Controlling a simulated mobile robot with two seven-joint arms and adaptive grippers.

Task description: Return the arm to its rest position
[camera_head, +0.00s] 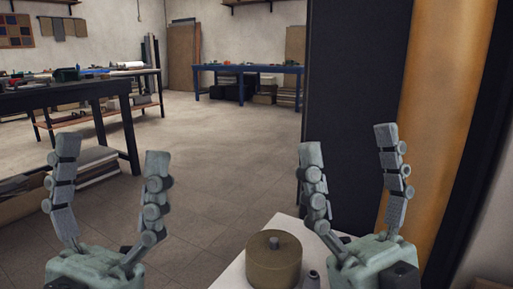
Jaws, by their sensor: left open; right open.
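My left gripper (112,165) is open and empty, its fingers pointing up, at the lower left of the head view. My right gripper (350,152) is open and empty, its fingers also pointing up, at the lower right. The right gripper stands over or beside a pale tabletop (232,277) at the bottom. The arms behind both grippers are mostly cut off by the bottom edge.
A brown round lidded container (274,262) and a small grey item (310,280) stand on the tabletop, close to my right gripper. A dark panel (350,90) and an orange-brown panel (447,90) rise behind it. Workbenches stand further back; the floor between is clear.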

